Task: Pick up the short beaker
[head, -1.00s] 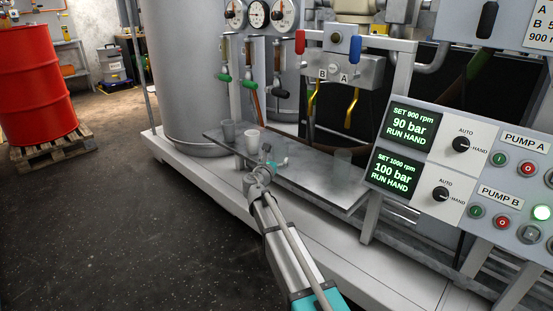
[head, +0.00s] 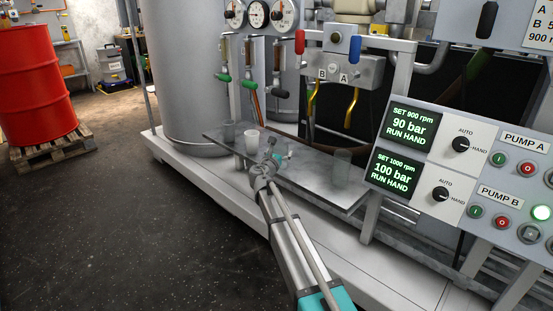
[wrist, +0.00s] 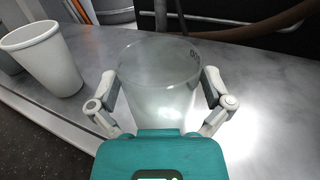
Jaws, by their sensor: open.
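A clear glass beaker (wrist: 160,85) with faint markings near its rim stands upright in the wrist view. It looks like the short beaker. My gripper (head: 272,154) is open, with one finger on each side of this beaker in the wrist view. I cannot tell whether either finger touches the glass. In the head view the beaker is hard to make out around my gripper. A second, taller-looking clear vessel (head: 342,162) stands further right on the metal shelf (head: 310,182).
A white cup (head: 252,141) stands left of my gripper, close to it, and also shows in the wrist view (wrist: 44,58). A grey cup (head: 229,131) is further left. The pump panel (head: 460,170) stands at the right. Bare shelf lies between gripper and taller vessel.

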